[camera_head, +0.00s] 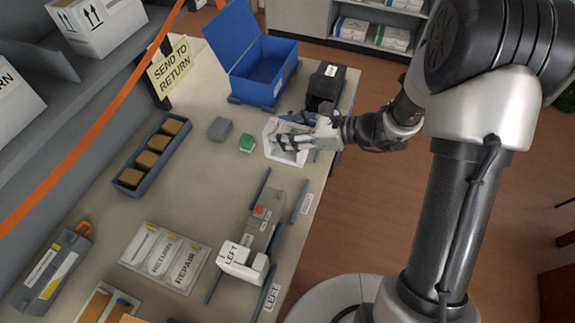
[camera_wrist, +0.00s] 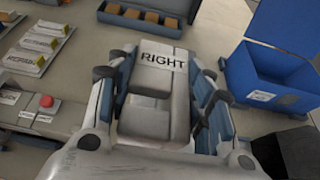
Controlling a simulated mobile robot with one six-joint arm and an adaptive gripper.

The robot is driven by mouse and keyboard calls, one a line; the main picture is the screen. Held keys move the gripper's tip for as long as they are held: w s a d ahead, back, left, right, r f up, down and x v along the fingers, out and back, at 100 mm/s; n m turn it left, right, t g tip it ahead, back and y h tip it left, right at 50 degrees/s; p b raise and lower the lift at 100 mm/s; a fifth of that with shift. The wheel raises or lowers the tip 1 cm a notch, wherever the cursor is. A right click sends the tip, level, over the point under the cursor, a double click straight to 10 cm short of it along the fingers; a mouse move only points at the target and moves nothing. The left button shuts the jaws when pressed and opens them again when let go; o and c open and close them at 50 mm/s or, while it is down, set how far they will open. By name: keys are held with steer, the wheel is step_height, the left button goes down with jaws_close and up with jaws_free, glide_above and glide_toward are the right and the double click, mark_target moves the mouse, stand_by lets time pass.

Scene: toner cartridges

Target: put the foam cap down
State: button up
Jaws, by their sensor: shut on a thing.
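My gripper (camera_head: 292,141) is shut on a white foam cap (camera_head: 271,150) over the table's far right part. In the wrist view the cap (camera_wrist: 155,84) sits between both fingers of my gripper (camera_wrist: 160,100) and bears the word RIGHT. I cannot tell whether it touches the table. A second foam cap (camera_head: 243,262), marked LEFT, sits on the near end of a grey toner cartridge (camera_head: 266,213) with a red button. The cartridge's far end has no cap. The cartridge lies between dark rails.
An open blue box (camera_head: 262,75) and a black box (camera_head: 326,84) stand at the back. A green item (camera_head: 247,142) and a grey block (camera_head: 220,128) lie left of my gripper. A tray of brown blocks (camera_head: 138,168) is further left. The table (camera_head: 205,195) is clear between.

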step_height(320, 180, down, 12)
steer(key=b, duration=0.3)
steer(key=shift+f+b, duration=0.25)
steer(key=shift+b, duration=0.05)
steer(key=shift+f, duration=0.25)
steer(key=o, duration=0.9)
steer(key=shift+r, duration=0.15)
